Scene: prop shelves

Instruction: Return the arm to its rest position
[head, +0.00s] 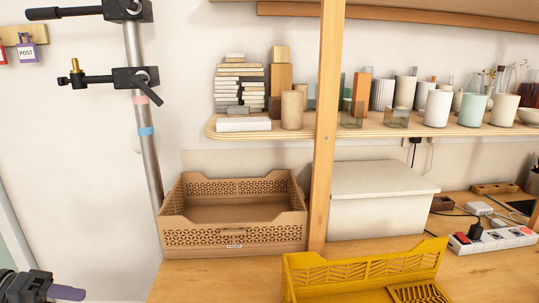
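My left gripper (38,287) shows at the bottom left corner, dark and partly cut off by the frame edge. A purplish-grey piece sticks out from it to the right; I cannot tell whether it is a finger or something held. The gripper is in front of the pale wall, left of the wooden table and apart from the crates. My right gripper and arm are not in view.
A tan crate (234,247), a white lidded box (384,222) and a yellow crate (365,268) stand on the table (215,280). A wooden post (325,130) rises beside them. A metal pole (143,110) with clamps stands at left. A shelf above holds vases and blocks.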

